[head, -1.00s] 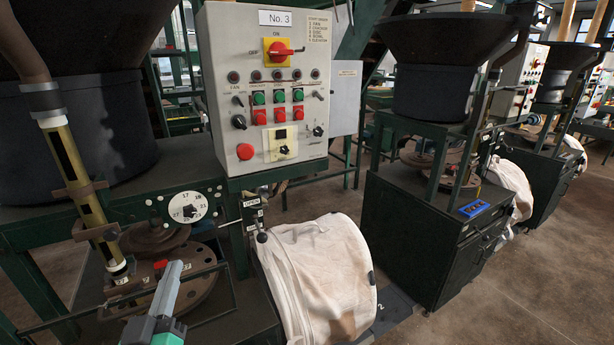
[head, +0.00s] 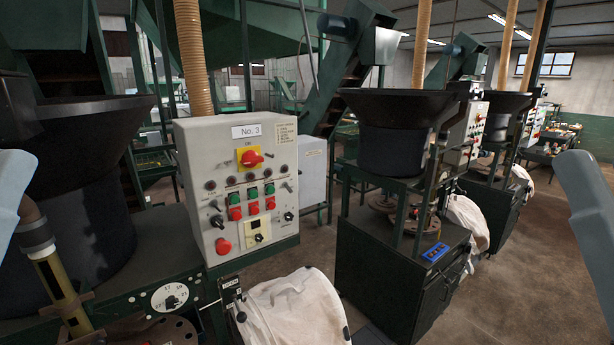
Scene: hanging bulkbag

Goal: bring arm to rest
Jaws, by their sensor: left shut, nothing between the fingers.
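A pale blue-grey part of my left arm (head: 12,190) shows at the left edge of the head view, in front of the dark hopper. A similar part of my right arm (head: 588,225) stands at the right edge. No fingertips of either gripper show in the picture. The grey control panel marked No. 3 (head: 205,170) stands left of centre, with its red handle on a yellow plate (head: 250,158). Neither visible arm part appears to touch the panel.
A white bulk bag (head: 300,310) hangs below the panel. A round numbered dial (head: 170,297) sits left of it. A dark hopper (head: 80,190) fills the left. A dark cabinet (head: 385,265) with a blue item on top (head: 435,252) stands right. Brown floor (head: 530,285) is open beyond.

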